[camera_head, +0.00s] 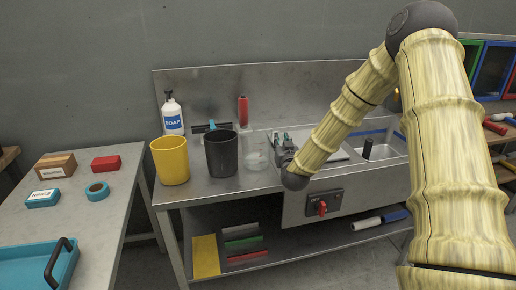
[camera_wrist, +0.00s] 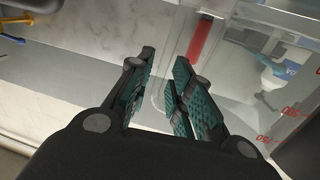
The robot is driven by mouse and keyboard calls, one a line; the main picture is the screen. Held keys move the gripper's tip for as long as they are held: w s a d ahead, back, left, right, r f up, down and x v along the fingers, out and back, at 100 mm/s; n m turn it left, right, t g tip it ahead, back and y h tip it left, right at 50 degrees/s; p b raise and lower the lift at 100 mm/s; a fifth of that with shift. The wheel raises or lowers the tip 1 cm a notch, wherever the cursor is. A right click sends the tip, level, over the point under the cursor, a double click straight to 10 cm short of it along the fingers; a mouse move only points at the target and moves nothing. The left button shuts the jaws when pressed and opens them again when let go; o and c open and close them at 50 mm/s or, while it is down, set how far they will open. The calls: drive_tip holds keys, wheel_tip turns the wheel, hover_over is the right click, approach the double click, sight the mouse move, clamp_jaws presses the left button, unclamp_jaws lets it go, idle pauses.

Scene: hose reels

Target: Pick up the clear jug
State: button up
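The clear jug (camera_head: 256,152) stands on the metal counter, just right of a black container. In the wrist view the jug (camera_wrist: 288,98) fills the right side, see-through with red measuring marks. My gripper (camera_head: 281,150) is beside the jug, on its right in the head view. In the wrist view its two green-padded fingers (camera_wrist: 165,60) are apart. A faint clear curved edge, perhaps the jug's handle, shows between them; I cannot tell whether they touch it. The jug's far side is hard to make out.
The black container (camera_head: 221,155) and a yellow container (camera_head: 170,162) stand left of the jug. A soap bottle (camera_head: 172,116) and a red upright object (camera_head: 243,112) are behind. A sink (camera_head: 388,150) lies right of my gripper. A side table (camera_head: 95,222) is at left.

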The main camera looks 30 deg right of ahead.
drive_tip(key=shift+x, duration=0.8)
clamp_jaws()
drive_tip(key=shift+r, duration=0.2)
